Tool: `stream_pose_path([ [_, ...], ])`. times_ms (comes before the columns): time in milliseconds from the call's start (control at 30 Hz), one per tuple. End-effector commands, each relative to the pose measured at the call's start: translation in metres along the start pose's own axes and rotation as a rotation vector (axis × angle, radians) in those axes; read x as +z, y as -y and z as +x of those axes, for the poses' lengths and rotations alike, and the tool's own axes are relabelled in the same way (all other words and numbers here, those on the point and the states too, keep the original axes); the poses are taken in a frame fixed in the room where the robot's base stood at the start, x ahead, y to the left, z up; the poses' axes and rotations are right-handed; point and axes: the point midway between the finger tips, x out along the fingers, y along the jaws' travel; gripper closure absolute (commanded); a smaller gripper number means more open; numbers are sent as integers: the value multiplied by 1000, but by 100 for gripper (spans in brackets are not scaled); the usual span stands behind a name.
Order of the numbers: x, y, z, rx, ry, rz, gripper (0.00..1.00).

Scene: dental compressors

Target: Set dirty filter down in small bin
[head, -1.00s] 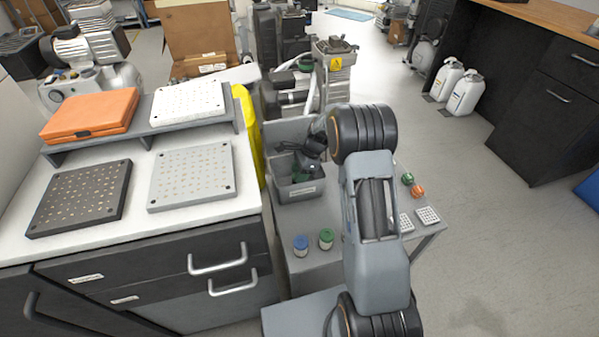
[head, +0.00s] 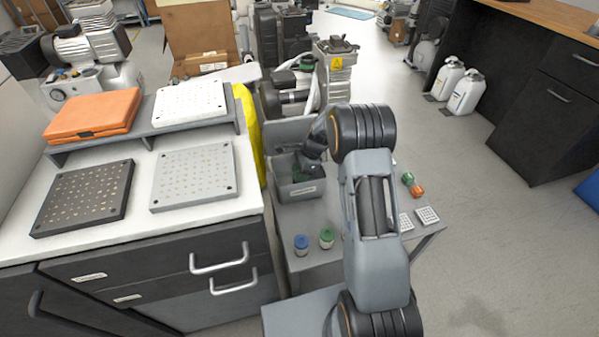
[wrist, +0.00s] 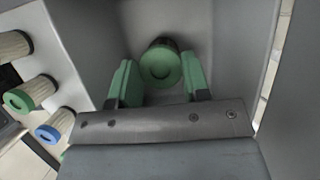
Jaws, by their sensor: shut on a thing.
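The small bin (head: 301,192) is a grey open box with a label on its front, standing on the low grey table. My gripper (wrist: 160,78) reaches down inside it, its green fingers on either side of a filter. The filter (wrist: 160,66) shows a round green end cap and a little of a darker body; it is held between grey bin walls (wrist: 85,40). Whether its lower end touches the bin floor I cannot tell. In the head view my gripper (head: 302,170) is small and dark at the bin mouth, and the filter cannot be made out there.
A blue-topped filter (head: 301,244) and a green-topped filter (head: 326,238) stand on the table in front of the bin. Green and orange small parts (head: 412,185) and white gridded pieces (head: 427,215) lie to the right. A white-topped cabinet (head: 130,225) stands close on the left.

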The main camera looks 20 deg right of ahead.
Motion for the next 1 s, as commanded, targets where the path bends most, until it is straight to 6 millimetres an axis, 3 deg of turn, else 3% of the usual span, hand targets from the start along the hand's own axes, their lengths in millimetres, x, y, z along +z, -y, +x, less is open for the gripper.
stream_pose_path([
  [967, -1, 0, 2, -1, 0, 0, 80],
  [1000, -1, 0, 2, -1, 0, 0, 53],
])
